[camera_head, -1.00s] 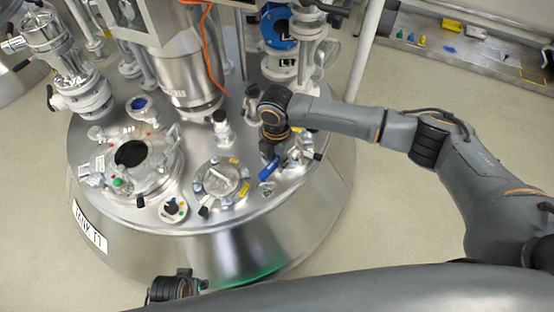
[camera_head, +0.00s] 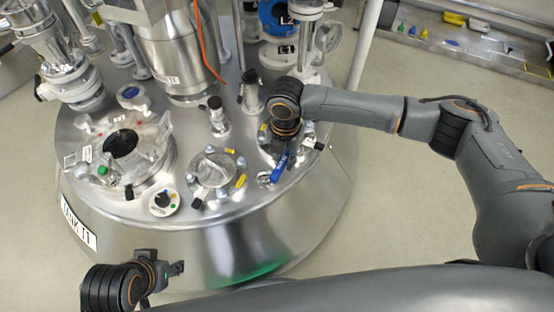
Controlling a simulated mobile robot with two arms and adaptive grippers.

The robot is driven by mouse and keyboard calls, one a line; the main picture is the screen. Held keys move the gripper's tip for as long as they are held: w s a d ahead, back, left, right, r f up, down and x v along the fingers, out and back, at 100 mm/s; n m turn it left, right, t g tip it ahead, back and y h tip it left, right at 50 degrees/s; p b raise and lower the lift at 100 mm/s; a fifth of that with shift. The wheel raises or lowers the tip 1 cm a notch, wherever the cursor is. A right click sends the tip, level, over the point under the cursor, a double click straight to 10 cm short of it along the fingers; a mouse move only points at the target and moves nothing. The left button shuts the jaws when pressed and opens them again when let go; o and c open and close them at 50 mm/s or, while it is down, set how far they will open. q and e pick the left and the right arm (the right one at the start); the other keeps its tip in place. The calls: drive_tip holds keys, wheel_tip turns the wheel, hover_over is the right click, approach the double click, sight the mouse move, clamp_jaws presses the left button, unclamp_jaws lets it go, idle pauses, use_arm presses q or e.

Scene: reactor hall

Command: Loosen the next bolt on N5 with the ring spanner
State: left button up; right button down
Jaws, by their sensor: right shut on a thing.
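My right gripper (camera_head: 285,142) points down over the right side of the tank lid. It is shut on the ring spanner (camera_head: 281,166), whose blue part shows below the fingers and slants down to the left. The spanner's ring end and any bolt in it cannot be made out. A small flange (camera_head: 263,139) lies partly hidden behind the gripper. No N5 label is readable, so I cannot tell if this is N5. My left gripper (camera_head: 177,268) is at the bottom left, in front of the tank and away from the lid; its jaws are too small to judge.
The steel tank lid (camera_head: 233,204) carries a round bolted cover (camera_head: 213,168), an open-looking port (camera_head: 122,144) and a small round control (camera_head: 164,202). A tall steel vessel (camera_head: 180,70) and a blue-ringed pipe fitting (camera_head: 277,18) rise behind.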

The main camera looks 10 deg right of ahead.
use_arm(q)
drive_tip(key=w+d+r+t+h, duration=0.1)
drive_tip(key=w+d+t, duration=0.1)
drive_tip(key=w+t, duration=0.35)
drive_tip(key=s+a+r+g+y+p, duration=0.1)
drive_tip(key=s+a+g+p, duration=0.1)
drive_tip(key=s+g+p, duration=0.3)
wheel_tip(320, 180, down, 13)
drive_tip(key=g+p, duration=0.1)
drive_tip(key=shift+w+g, duration=0.15)
drive_tip(key=shift+g, duration=0.2)
use_arm(e)
drive_tip(key=s+d+n, duration=0.1)
drive_tip(key=d+n, duration=0.7)
drive_tip(key=n, duration=0.2)
drive_tip(key=shift+s+d+n, duration=0.15)
drive_tip(key=shift+d+n, duration=0.05)
drive_tip(key=shift+n, duration=0.2)
use_arm(q)
drive_tip(key=shift+d+f+p, duration=0.1)
drive_tip(key=shift+f+p, duration=0.05)
drive_tip(key=shift+p, duration=0.2)
